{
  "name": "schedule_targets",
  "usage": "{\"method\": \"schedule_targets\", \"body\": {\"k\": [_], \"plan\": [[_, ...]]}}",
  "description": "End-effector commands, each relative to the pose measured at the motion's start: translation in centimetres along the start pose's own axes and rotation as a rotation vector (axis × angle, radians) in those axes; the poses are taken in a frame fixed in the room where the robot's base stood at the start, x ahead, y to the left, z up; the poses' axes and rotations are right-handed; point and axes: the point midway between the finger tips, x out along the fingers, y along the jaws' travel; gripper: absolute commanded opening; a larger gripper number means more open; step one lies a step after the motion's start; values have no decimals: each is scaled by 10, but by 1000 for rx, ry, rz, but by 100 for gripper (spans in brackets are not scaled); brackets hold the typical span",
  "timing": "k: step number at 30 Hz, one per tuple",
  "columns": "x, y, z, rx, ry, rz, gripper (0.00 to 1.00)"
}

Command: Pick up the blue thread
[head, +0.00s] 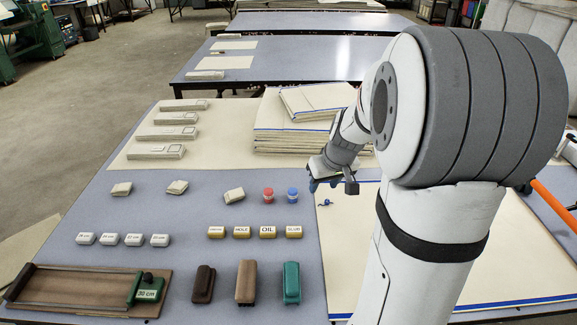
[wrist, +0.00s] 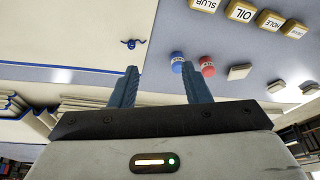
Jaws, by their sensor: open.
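The blue thread (head: 325,202) is a small dark-blue tangle lying on the cream cloth (head: 440,240) near its left edge. In the wrist view the thread (wrist: 132,43) lies ahead of and above the fingertips, to the left of the midline between them. My gripper (head: 333,186) hangs above the table, behind the thread in the head view. In the wrist view its two blue fingers (wrist: 160,72) are spread apart with nothing between them. The thread is apart from the fingers. My arm covers part of the cloth in the head view.
Labelled blocks, including OIL (head: 267,232), stand nearer the front. A stack of folded cloth (head: 290,125) lies behind my gripper. The cloth around the thread is clear.

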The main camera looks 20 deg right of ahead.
Motion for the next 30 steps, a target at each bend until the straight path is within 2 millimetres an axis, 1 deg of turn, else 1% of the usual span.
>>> {"method": "schedule_targets", "body": {"k": [1, 3, 6, 9, 17, 20, 25, 27, 30], "plan": [[26, 17, -2, 7, 6, 5, 40], [44, 33, -7, 5, 18, 14, 40], [60, 49, -12, 3, 30, 24, 40], [68, 57, -14, 2, 36, 30, 40], [94, 58, -16, 0, 36, 29, 40], [107, 57, -16, 0, 35, 29, 40], [133, 56, -18, 1, 35, 29, 40], [140, 57, -18, 0, 36, 30, 40], [144, 57, -18, 1, 37, 31, 40]]}}
